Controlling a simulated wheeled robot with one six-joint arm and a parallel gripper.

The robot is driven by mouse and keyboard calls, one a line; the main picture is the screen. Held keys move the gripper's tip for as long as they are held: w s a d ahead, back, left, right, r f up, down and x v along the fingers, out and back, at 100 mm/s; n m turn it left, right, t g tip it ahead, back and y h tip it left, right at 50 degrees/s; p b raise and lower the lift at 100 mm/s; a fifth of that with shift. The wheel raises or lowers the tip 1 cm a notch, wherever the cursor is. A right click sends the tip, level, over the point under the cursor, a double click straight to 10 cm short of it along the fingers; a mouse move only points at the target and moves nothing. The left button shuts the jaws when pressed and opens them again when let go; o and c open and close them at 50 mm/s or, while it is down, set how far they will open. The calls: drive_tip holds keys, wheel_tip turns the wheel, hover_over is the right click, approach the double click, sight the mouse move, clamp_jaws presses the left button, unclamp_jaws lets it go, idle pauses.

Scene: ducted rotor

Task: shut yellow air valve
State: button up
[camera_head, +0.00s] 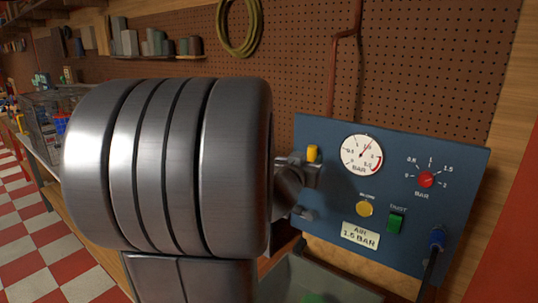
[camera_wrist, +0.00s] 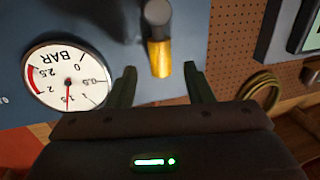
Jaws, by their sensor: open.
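The yellow air valve handle (camera_wrist: 160,58) shows in the wrist view, hanging from a dark grey round stem. It lies between the two dark fingers of my gripper (camera_wrist: 160,69), near their tips. The fingers are open, with a visible gap on each side of the handle. In the head view the yellow valve handle (camera_head: 312,153) stands up above a grey fitting at the left of the blue panel (camera_head: 455,170). My gripper is not clearly seen there, as a large grey metal body blocks much of the view.
A white pressure gauge (camera_head: 361,155) sits right of the valve, its needle near 1.5. A coiled hose (camera_head: 239,25) hangs on the pegboard.

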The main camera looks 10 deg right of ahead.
sight(311, 154)
drive_tip(key=shift+x, duration=1.95)
drive_tip(key=shift+c, duration=0.5)
clamp_jaws()
